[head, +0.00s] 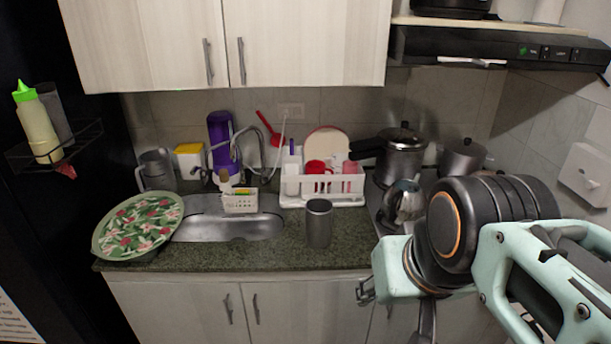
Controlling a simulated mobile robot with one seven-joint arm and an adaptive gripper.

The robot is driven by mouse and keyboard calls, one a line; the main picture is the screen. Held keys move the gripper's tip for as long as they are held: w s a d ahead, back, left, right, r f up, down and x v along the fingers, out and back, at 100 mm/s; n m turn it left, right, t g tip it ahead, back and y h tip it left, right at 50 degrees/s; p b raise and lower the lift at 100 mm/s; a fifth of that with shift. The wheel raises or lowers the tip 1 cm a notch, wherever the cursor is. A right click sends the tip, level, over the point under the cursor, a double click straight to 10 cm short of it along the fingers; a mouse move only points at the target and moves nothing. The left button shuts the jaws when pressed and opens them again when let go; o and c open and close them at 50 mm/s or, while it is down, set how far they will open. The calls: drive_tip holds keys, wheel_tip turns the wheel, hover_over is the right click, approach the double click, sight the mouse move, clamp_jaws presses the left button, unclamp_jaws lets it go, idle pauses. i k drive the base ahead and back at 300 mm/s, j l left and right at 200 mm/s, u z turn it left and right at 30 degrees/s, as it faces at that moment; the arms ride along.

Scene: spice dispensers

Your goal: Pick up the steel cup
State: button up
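The steel cup (318,224) is a plain dark grey metal cylinder. It stands upright on the green-black stone counter (290,257), right of the sink and in front of the dish rack. My arm comes in from the right with mint-green links. Its end is in front of the counter, right of and below the cup and apart from it. Dark metal parts, seemingly of my gripper (396,304), show around the mint block, mostly hidden by it. Whether the fingers are open or shut is unclear. Nothing is seen held.
A white dish rack (322,187) with red cups stands behind the cup. Left are the sink (225,225) and a floral tray (138,224). Right are a kettle (403,203) and a pressure cooker (401,158) on the stove. Counter around the cup's front and left is clear.

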sight(319, 224)
drive_tip(key=j+u, duration=0.5)
drive_tip(key=j, duration=0.15)
drive_tip(key=z, duration=0.7)
drive_tip(key=i+j+z, duration=0.2)
drive_tip(key=z, duration=0.2)
drive_tip(key=i+j+z, duration=0.25)
drive_tip(key=z, duration=0.15)
drive_tip(key=i+j+z, duration=0.15)
drive_tip(key=j+z, duration=0.35)
drive_tip(key=k+j+z, duration=0.1)
drive_tip(key=j, duration=0.2)
drive_tip(key=k, duration=0.2)
